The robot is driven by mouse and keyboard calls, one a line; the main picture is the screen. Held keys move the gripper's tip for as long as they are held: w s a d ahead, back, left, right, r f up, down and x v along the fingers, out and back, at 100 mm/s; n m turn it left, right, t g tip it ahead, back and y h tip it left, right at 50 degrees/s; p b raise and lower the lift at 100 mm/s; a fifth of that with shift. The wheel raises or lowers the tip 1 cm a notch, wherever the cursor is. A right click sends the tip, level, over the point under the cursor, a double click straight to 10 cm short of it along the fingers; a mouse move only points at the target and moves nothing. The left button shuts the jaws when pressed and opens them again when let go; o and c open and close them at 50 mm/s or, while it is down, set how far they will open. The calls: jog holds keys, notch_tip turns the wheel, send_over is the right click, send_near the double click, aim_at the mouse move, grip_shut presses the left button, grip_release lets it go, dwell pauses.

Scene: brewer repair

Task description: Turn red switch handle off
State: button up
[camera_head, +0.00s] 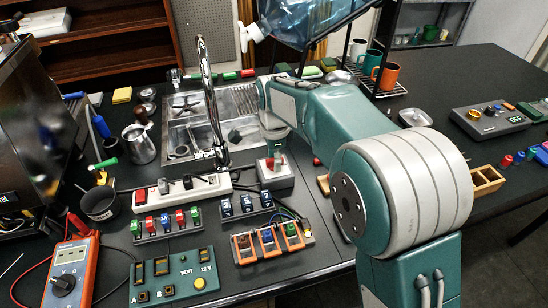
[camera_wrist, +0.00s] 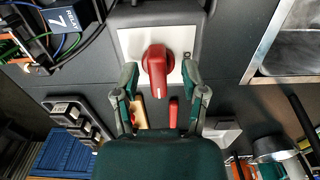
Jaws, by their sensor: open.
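The red switch handle (camera_wrist: 156,62) is a rounded red knob with a short lever pointing down the wrist picture. It sits on the pale plate of a grey switch box (camera_wrist: 128,16). In the head view the grey box (camera_head: 283,181) stands right of the power strip, and the handle (camera_head: 270,163) is partly hidden by my gripper. My gripper (camera_wrist: 159,74) is open, one fingertip on each side of the handle's lower end. Small gaps seem to show, and I cannot tell whether either finger touches it.
A white power strip (camera_head: 160,198) and a sink (camera_head: 238,104) with a tall tap lie left of and behind the box. Switch blocks and an orange-framed relay unit (camera_head: 272,243) stand in front. A multimeter (camera_head: 73,271) is at front left.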

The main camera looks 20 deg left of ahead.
grip_shut()
jog(key=shift+n, duration=0.3)
jog(key=n, duration=0.3)
jog(key=shift+n, duration=0.3)
jog(key=n, duration=0.4)
jog(key=shift+n, duration=0.3)
jog(key=n, duration=0.4)
jog(key=shift+n, duration=2.5)
jog(key=shift+w, duration=0.1)
